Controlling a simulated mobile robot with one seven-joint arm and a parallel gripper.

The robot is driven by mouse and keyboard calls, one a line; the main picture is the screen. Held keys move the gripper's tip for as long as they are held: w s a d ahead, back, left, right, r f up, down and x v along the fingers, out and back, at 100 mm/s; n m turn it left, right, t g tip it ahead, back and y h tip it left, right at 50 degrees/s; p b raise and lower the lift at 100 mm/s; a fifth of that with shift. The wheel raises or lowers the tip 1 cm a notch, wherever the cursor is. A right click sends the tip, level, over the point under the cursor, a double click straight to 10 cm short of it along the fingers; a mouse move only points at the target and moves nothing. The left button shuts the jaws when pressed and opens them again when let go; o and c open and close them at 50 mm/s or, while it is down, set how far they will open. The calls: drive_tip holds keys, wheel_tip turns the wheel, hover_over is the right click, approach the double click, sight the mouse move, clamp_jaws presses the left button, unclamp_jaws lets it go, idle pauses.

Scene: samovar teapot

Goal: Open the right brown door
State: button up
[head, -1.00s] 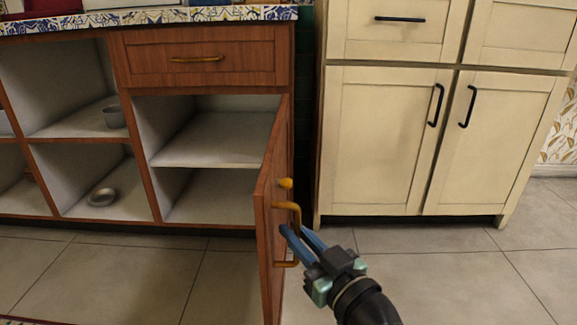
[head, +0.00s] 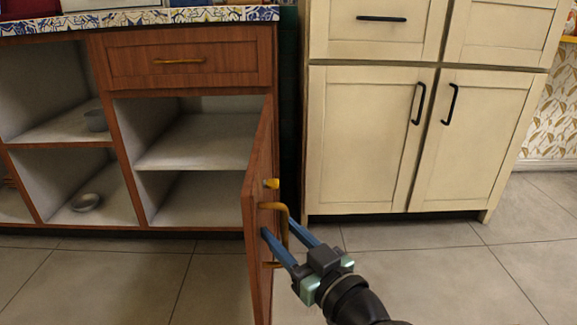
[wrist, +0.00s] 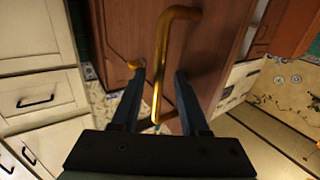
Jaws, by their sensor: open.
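The right brown door (head: 257,215) stands swung wide open, seen nearly edge-on in the head view, and its cupboard shows empty shelves. Its brass handle (head: 284,222) is on the face turned to the right. My gripper (head: 286,233) is open at the handle, with its two blue fingers apart. In the wrist view the handle (wrist: 162,75) runs between the spread fingers (wrist: 158,78). I see no clear grip on it; whether a finger touches the handle or door is hard to tell.
A cream cabinet (head: 358,140) with black handles stands to the right. A brown drawer (head: 188,60) is shut above the open cupboard. A metal bowl (head: 87,202) and a grey pot (head: 96,120) sit on the left shelves. The tiled floor (head: 420,270) in front is clear.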

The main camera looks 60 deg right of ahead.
drive_tip(key=p+v, duration=0.4)
drive_tip(key=v, duration=0.9)
drive_tip(key=w+a+r+n+t+y+p, duration=0.1)
drive_tip(key=w+a+r+p, duration=0.25)
drive_tip(key=w+r, duration=0.45)
drive_tip(key=w+a+r+n+t+y+p, duration=0.15)
drive_tip(key=w+r+p, duration=0.35)
drive_tip(key=r, duration=0.6)
drive_tip(key=w+a+r+n+t+y+p, duration=0.1)
drive_tip(key=w+a+r+p, duration=0.2)
drive_tip(key=r, duration=0.4)
drive_tip(key=w+a+r+t+p, duration=0.1)
drive_tip(key=w+a+r+p, duration=0.1)
drive_tip(key=a+r, duration=0.4)
drive_tip(key=w+a+r+n+t+y+p, duration=0.1)
drive_tip(key=w+a+r+p, duration=0.15)
drive_tip(key=r, duration=0.55)
drive_tip(key=s+a+r+t+y+p, duration=0.25)
drive_tip(key=a+r+p, duration=0.4)
drive_tip(key=r, duration=0.65)
drive_tip(key=s+a+r+t+y+p, duration=0.1)
drive_tip(key=s+a+r+t+p, duration=0.25)
drive_tip(key=a+r, duration=0.8)
drive_tip(key=d+r+p, duration=0.3)
drive_tip(key=r+p, duration=3.2)
drive_tip(key=r, duration=0.2)
drive_tip(key=shift+w+h, duration=0.25)
drive_tip(key=shift+h, duration=0.05)
drive_tip(key=shift+d+r+g, duration=0.15)
drive_tip(key=shift+g, duration=0.1)
